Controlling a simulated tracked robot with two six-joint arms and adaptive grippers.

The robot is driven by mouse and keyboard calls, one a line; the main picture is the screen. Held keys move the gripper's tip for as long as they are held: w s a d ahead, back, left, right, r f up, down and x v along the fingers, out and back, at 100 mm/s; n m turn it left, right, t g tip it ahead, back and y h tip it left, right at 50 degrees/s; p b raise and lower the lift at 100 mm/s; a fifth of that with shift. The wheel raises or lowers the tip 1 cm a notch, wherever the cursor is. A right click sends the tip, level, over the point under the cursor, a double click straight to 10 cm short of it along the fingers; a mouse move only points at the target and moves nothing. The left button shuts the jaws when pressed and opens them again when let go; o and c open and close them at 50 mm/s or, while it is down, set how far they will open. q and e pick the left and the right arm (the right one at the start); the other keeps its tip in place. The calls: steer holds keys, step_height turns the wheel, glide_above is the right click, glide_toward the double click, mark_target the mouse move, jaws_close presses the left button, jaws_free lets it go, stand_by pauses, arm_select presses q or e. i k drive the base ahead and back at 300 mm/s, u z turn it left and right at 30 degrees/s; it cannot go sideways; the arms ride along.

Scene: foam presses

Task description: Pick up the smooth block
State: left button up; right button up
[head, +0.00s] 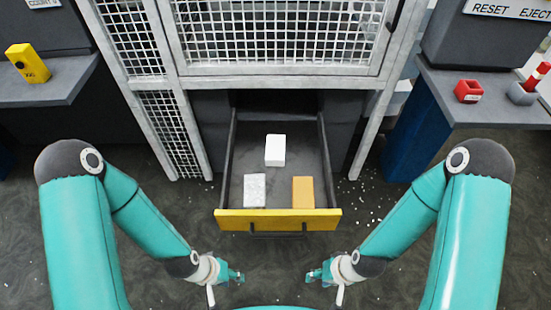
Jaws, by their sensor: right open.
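An open drawer with a yellow front (327,219) holds three blocks. A plain white block (275,146), which looks smooth, lies towards the back. A speckled whitish-grey block (255,186) lies at the front left, and an orange block (303,187) at the front right. The blocks are apart from each other. My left gripper (238,277) and my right gripper (310,276) are in front of the drawer, apart from it and facing each other. The right one is open. The left one's fingers are too small to read. I see nothing held in either.
A white mesh cage (281,31) stands above the drawer. A grey shelf at left (45,93) bears a yellow device (28,63). White bits litter the floor right of the drawer.

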mark_target(274, 152)
steer(key=k, duration=1.1)
steer(key=u, duration=0.25)
steer(key=i, duration=0.5)
steer(key=u, duration=0.85)
steer(key=i, duration=2.1)
steer(key=z, duration=0.9)
